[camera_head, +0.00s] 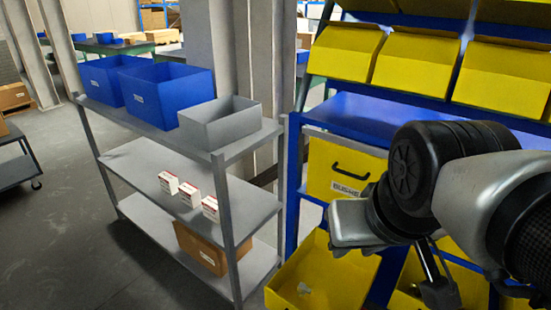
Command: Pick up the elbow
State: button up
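A small pale fitting, which may be the elbow, lies in an open yellow bin (333,277) at the bottom centre of the head view. The fitting (304,289) is too small for its shape to be sure. My gripper (436,285) hangs below my black wrist joint at the lower right, to the right of that bin and apart from the fitting. A dark finger part shows, but the wrist hides much of the gripper, so its opening cannot be told.
A yellow bin with a handle and a label (346,168) stands on the blue rack behind my arm. Yellow bins (430,58) fill the upper rack. A grey shelf (150,125) at left holds blue bins (165,93), a grey bin (219,120), small white boxes (190,194) and a brown box (200,247).

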aim_at(302, 288)
jog(key=k+l+u, duration=0.2)
jog(key=l, duration=0.15)
jog(key=k, duration=0.4)
jog(key=k+z, duration=0.2)
jog(key=i+j+z, duration=0.15)
jog(key=z, duration=0.2)
jog(key=i+j+z, duration=0.15)
jog(key=j+z, duration=0.2)
jog(key=i+j+z, duration=0.1)
jog(key=j+z, duration=0.2)
jog(key=i+j+z, duration=0.1)
jog(key=j, duration=0.5)
jog(key=i+j+z, duration=0.1)
jog(key=j, duration=0.5)
jog(key=i+j+z, duration=0.1)
jog(key=j, duration=0.5)
